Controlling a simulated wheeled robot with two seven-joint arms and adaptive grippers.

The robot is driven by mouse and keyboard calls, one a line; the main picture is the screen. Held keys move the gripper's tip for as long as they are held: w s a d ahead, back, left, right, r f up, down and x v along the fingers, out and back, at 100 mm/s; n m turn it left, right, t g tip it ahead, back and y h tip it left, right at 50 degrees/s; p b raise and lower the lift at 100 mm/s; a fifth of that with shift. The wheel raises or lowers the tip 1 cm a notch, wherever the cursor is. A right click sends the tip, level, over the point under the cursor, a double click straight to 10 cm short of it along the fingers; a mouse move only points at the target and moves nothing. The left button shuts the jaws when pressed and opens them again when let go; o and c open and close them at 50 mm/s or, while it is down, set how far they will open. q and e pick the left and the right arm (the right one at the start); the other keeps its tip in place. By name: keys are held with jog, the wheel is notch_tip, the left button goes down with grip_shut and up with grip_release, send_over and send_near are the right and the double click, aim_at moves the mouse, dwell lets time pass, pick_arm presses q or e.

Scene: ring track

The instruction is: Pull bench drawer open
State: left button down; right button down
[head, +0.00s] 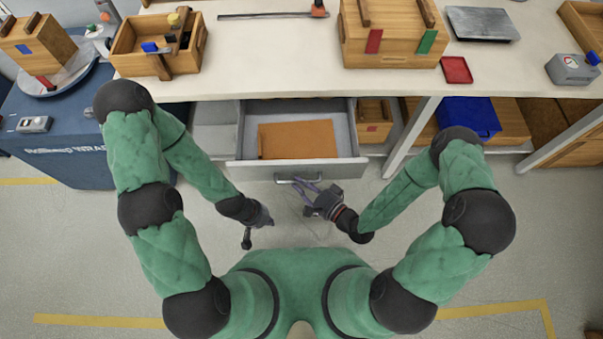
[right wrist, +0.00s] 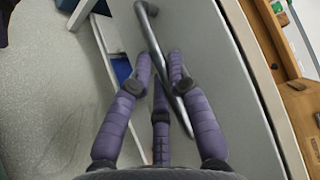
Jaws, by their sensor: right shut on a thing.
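The bench drawer (head: 240,145) is grey and stands pulled out from under the bench top, with its inside showing. Its bar handle (head: 290,180) is on the front panel, and it also shows in the right wrist view (right wrist: 153,40). My right gripper (head: 303,187) is at the handle. In the right wrist view its purple fingers (right wrist: 160,68) are shut around the bar. My left gripper (head: 247,236) hangs lower and to the left, apart from the drawer front; its fingers are too small to read.
A flat orange-brown piece (head: 297,139) lies in the drawer. The bench top (head: 270,55) carries wooden boxes, a red tray (head: 456,70) and a metal plate (head: 482,24). A blue bin (head: 468,115) stands under the bench at right. The floor before the drawer is clear.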

jog(key=shift+s, duration=0.3)
jog(key=c, duration=1.1)
grip_release()
jog(key=shift+c, duration=0.2)
jog(key=shift+d, duration=0.15)
jog(key=v, duration=1.1)
jog(key=shift+s+d, duration=0.25)
jog(key=shift+s, duration=0.1)
jog(key=shift+r, duration=0.1)
